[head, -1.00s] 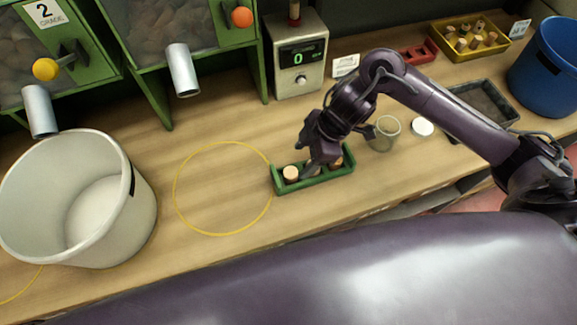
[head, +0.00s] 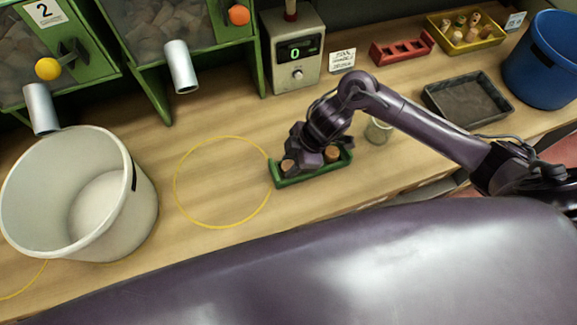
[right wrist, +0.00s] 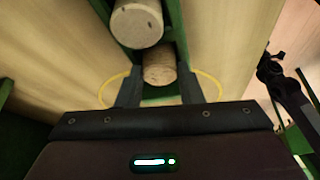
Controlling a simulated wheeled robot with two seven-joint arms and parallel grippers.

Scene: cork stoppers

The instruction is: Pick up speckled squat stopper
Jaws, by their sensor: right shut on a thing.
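The green narrow tray (head: 318,174) stands on the bench in the head view, with cork stoppers in it. My right gripper (right wrist: 160,92) is over its left part, jaws closed around a short round stopper with a speckled, tan top (right wrist: 159,68). This stopper seems to be the left one (head: 288,165) in the head view, partly covered by my gripper, and I cannot tell whether it is clear of the tray floor. A paler stopper (right wrist: 137,22) stands beside it in the right wrist view. A brown stopper (head: 332,153) shows at the tray's right. My left gripper is out of view.
A yellow ring (head: 177,190) lies flat left of the tray, with a white bucket (head: 140,205) beyond. A scale (head: 297,75) stands behind. A glass jar (head: 378,131) is right of the tray. A red rack (head: 401,50), yellow bin (head: 466,46), grey tray (head: 466,100) and blue bucket (head: 548,60) sit farther right.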

